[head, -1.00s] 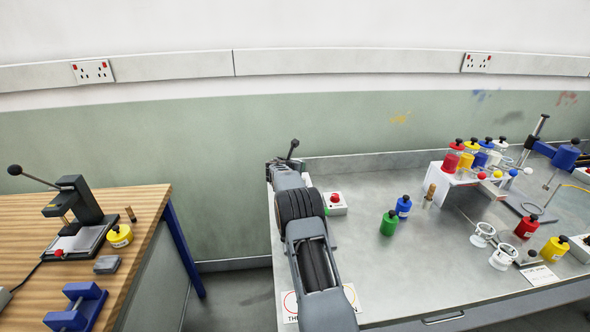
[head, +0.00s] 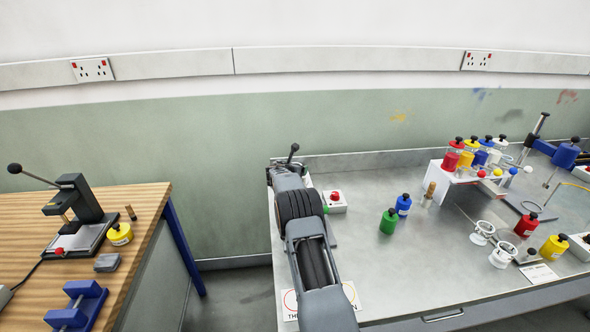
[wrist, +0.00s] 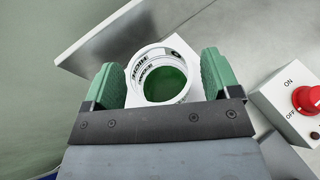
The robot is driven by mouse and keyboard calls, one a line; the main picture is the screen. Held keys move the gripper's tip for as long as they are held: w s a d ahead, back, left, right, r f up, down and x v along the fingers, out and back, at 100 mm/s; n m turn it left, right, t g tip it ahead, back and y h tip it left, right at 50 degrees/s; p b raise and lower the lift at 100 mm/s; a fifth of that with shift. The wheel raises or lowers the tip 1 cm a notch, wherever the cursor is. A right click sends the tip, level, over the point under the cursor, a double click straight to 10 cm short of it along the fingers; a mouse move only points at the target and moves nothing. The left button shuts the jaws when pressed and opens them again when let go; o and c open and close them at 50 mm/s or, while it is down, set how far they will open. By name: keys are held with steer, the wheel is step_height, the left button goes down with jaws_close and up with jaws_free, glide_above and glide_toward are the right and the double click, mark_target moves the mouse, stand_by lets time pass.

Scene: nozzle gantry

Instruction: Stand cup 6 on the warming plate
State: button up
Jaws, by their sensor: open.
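A white cup (wrist: 160,76) with dark markings inside its rim and green contents shows in the wrist view. I cannot read a number on it. My gripper (wrist: 163,82) is open, with one green finger on each side of the cup and a narrow gap visible at the right. A white flat surface (wrist: 183,47) shows behind and under the cup; it may be the warming plate, but the cup hides most of it. In the head view my arm hides the cup, and only a green fingertip shows beside the arm.
A switch box (head: 335,202) with a red knob stands close to the right of my gripper, marked ON and OFF in the wrist view (wrist: 293,105). Green (head: 388,221) and blue (head: 403,206) bottles stand farther right. Two white cups (head: 482,232) stand near a red bottle (head: 526,225).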

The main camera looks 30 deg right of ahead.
steer(key=shift+r+p, duration=0.3)
steer(key=shift+p, duration=0.05)
steer(key=shift+s+a+b, duration=0.15)
steer(key=shift+a+b, duration=0.15)
steer(key=shift+b, duration=0.05)
steer(key=s+a+r+m+g+y+b, duration=0.1)
steer(key=s+a+r+m+y, duration=0.1)
steer(key=s+a+r+m, duration=0.6)
steer(key=s+a+r+m+g+y+b, duration=0.2)
steer(key=s+a+r+m, duration=0.15)
steer(key=s+a, duration=0.85)
steer(key=s+a+f+m+y, duration=0.2)
steer(key=s+a+m, duration=0.4)
steer(key=s, duration=0.4)
steer(key=s+a+f+m+y, duration=0.2)
steer(key=s+a+m+y, duration=0.3)
steer(key=s, duration=0.6)
steer(key=a+m, duration=0.2)
steer(key=a, duration=0.1)
steer(key=shift+s+a+f+g, duration=0.15)
steer(key=shift+s+g, duration=0.1)
steer(key=shift+g, duration=0.05)
